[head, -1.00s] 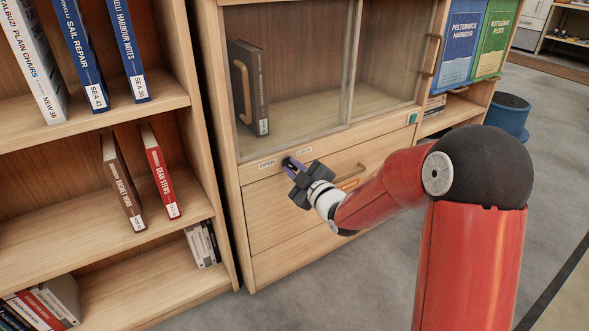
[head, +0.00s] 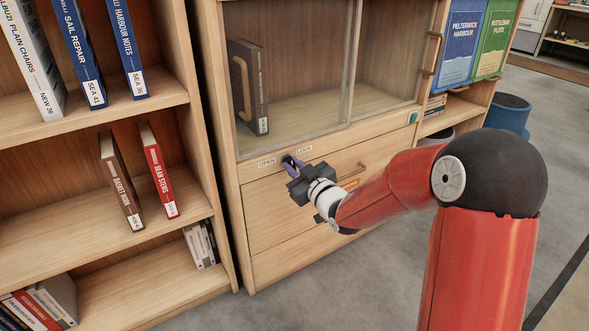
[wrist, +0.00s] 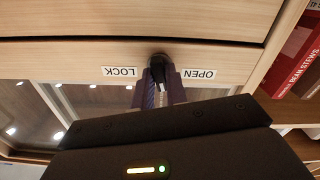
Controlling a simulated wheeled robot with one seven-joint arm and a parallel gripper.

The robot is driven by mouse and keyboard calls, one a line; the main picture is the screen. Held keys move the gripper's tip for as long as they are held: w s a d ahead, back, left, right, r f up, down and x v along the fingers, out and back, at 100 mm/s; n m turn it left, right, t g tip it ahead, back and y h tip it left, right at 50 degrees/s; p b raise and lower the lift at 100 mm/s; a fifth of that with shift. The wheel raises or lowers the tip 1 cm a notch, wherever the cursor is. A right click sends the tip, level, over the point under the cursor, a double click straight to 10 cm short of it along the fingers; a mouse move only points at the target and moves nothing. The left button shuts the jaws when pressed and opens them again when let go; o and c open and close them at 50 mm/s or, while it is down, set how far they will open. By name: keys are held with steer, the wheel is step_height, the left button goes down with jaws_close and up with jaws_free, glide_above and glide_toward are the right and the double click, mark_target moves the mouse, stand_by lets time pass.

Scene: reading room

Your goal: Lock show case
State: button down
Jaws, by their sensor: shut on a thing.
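The show case (head: 335,133) has glass panes at the front with a wooden handle (head: 243,90) at the left and another (head: 432,53) at the right. On the rail below are an OPEN label (head: 266,162) and a LOCK label (head: 304,149). My gripper (head: 291,163) is at the rail between the labels, its purple fingers shut on the lock key.
Drawers with a wooden handle (head: 351,174) lie below the rail. An open bookshelf (head: 160,112) with several books stands close on the left. A dark book (head: 252,85) stands inside the case. Grey floor (head: 350,275) is clear in front.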

steer(key=m+p, duration=0.1)
steer(key=m, duration=0.5)
steer(key=shift+d, duration=0.1)
steer(key=m+p, duration=0.2)
steer(key=m, duration=0.3)
steer(key=shift+m, duration=0.4)
steer(key=shift+f, duration=0.1)
steer(key=c, duration=1.5)
jaws_free()
steer(key=shift+o, duration=0.2)
steer(key=v, duration=0.7)
steer(key=shift+s+d+p, duration=0.25)
steer(key=shift+s+p, duration=0.05)
steer(key=shift+p, duration=0.1)
